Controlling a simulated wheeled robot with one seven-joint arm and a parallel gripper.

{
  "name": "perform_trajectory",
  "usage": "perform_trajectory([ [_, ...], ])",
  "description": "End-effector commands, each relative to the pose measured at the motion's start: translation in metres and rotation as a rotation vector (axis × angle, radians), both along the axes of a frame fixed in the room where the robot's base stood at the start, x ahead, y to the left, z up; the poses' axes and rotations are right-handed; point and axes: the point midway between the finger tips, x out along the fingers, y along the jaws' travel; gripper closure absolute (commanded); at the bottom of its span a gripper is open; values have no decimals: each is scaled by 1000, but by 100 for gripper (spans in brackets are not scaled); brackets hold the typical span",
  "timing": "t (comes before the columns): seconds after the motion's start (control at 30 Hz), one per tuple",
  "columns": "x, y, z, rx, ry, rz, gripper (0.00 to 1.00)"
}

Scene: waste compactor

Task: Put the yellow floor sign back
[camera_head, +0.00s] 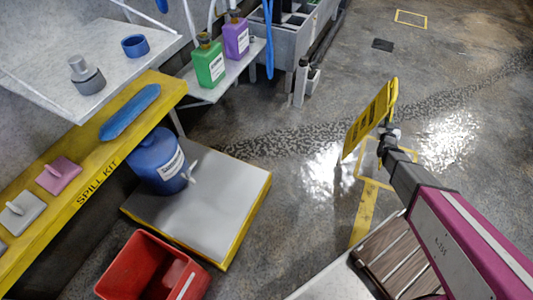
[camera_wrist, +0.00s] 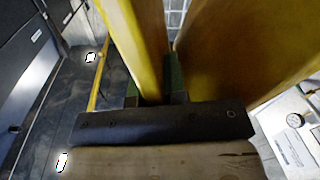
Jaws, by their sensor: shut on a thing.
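The yellow floor sign (camera_head: 367,120) stands out at the right of the head view, upright and slightly tilted, with dark lettering on its face. My gripper (camera_head: 390,131) is shut on it near its right side. In the wrist view the sign's yellow panels (camera_wrist: 220,50) rise large and close, with my gripper's fingers (camera_wrist: 155,93) at one panel. A yellow outlined square (camera_head: 372,181) is painted on the floor just below the sign. I cannot tell whether the sign's lower edge touches the floor.
A grey platform with yellow edges (camera_head: 215,205) holds a blue drum (camera_head: 157,160). A red bin (camera_head: 125,275) is in front. A yellow spill kit shelf (camera_head: 75,165) lies left. A slatted wooden surface (camera_head: 395,250) is below my arm. The wet floor beyond the sign is largely clear.

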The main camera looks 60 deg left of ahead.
Motion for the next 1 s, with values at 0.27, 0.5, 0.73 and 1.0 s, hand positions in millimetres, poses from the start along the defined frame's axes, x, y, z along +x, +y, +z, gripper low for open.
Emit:
perform_trajectory([
  [0.27,-56,85,0,6,-5,134,100],
  [0.5,-116,157,-2,6,-4,256,100],
  [0.73,-182,220,-3,6,-4,371,100],
  [1.0,-267,286,-4,7,-3,505,100],
])
